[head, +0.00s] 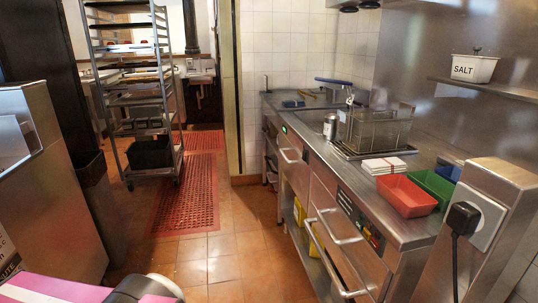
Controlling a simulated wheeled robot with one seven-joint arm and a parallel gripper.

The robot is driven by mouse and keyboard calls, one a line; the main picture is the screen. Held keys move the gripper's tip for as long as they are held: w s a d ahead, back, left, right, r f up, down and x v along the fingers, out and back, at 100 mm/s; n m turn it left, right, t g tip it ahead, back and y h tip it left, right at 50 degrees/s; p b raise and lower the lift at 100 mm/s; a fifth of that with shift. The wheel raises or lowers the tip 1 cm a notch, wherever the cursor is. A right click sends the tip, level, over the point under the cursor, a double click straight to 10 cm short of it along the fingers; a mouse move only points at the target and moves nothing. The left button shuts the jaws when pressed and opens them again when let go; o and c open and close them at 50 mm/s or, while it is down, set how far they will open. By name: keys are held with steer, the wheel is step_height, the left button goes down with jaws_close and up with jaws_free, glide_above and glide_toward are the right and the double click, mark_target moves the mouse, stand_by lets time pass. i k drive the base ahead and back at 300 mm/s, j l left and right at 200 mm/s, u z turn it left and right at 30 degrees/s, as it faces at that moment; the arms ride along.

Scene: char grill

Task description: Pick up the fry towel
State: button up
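A white folded stack (384,165), which looks like a folded towel, lies on the steel counter (430,160) on the right. It sits just behind a red tray and in front of the fryer basket. I cannot tell for sure that it is the fry towel. A blue item (450,171), partly hidden behind the green tray, could also be cloth. My gripper is not in view. A pink, white and grey part at the bottom left appears to be my own body.
A red tray (406,195) and a green tray (433,186) sit on the counter by a steel post with a plug (463,218). A wire basket (377,130) and a can (330,126) stand behind. Drawer handles jut out. A tall rack (140,103) stands left.

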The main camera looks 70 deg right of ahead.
mark_target(380, 166)
steer(key=z, duration=3.45)
steer(key=l+z, duration=0.1)
steer(key=z, duration=0.2)
steer(key=l+z, duration=0.25)
steer(key=j+z, duration=0.25)
